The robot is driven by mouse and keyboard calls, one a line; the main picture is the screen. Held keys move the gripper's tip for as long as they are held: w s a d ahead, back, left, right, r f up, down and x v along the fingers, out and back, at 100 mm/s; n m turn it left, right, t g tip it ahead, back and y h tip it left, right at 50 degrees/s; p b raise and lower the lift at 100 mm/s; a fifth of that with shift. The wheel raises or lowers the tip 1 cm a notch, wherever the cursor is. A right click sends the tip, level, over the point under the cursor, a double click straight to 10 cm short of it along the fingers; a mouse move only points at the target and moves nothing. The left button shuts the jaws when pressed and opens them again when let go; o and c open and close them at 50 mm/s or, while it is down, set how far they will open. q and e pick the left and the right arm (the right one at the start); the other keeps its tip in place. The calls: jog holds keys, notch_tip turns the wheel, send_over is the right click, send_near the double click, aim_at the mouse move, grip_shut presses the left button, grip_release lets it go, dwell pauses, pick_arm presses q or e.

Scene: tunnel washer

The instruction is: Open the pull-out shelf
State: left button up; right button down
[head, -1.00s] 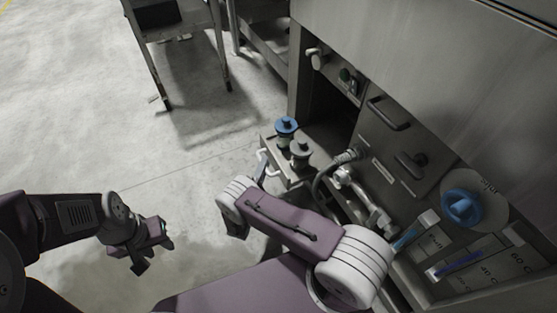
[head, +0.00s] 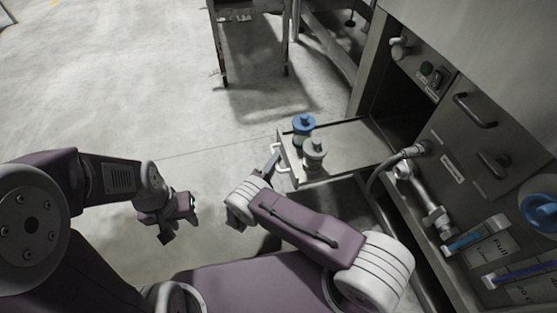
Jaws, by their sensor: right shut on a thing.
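The pull-out shelf (head: 347,148) extends out of the washer's lower opening, with two bottles on it. A blue-capped bottle (head: 303,127) stands behind a grey-green-capped bottle (head: 314,154). The shelf's pale handle (head: 281,160) is on its left front end. My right gripper (head: 274,166) is shut on the handle; its fingertips are partly hidden by the wrist. My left gripper (head: 178,218) hangs over bare floor at the lower left, apart from everything. Its jaws look spread and empty.
The washer front (head: 470,140) fills the right side, with drawer handles, a hose (head: 380,175) and pipe valve (head: 425,195) close to my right arm. A metal table (head: 245,15) stands at the back. The floor at left is clear.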

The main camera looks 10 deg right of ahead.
jog(key=shift+a, duration=0.15)
jog(key=c, duration=1.4)
grip_release()
jog(key=b+v, duration=0.1)
jog(key=v, duration=0.8)
